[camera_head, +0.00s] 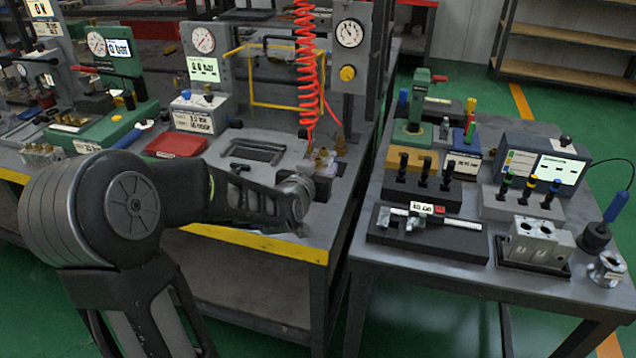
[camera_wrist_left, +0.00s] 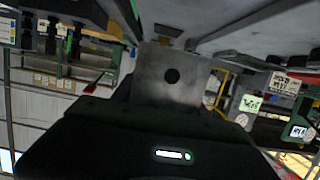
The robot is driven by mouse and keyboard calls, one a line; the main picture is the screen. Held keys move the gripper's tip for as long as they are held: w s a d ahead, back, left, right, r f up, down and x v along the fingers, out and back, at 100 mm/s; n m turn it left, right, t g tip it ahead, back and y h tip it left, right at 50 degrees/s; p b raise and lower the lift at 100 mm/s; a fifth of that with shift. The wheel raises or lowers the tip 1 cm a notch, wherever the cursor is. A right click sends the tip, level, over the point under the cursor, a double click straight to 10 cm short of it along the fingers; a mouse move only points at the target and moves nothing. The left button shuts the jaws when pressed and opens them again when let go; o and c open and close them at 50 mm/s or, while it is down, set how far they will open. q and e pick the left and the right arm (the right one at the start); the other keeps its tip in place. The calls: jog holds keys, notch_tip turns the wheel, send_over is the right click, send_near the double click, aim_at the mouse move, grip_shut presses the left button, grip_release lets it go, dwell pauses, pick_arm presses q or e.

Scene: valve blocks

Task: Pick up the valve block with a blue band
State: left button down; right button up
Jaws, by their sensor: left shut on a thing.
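My left arm reaches in from the left in the head view, and its gripper (camera_head: 316,186) is at the right end of the left bench. It is shut on a grey metal block (camera_wrist_left: 172,78) with a round dark hole in its face, which fills the middle of the left wrist view. In the head view the held block is mostly hidden by the wrist; brass fittings (camera_head: 318,158) show just above the gripper. I cannot see a blue band on the held block. My right gripper is not in view.
A red coiled hose (camera_head: 307,70) hangs close behind the gripper. A grey plate with a handle (camera_head: 258,150) and a red tray (camera_head: 176,144) lie on the left bench. The right table (camera_head: 385,268) holds gauges, stands and a silver block (camera_head: 536,240). A gap separates the benches.

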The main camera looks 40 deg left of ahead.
pick_arm(q)
notch_tip(320, 180, up, 2)
jog(key=shift+r, duration=0.15)
jog(key=shift+w, duration=0.1)
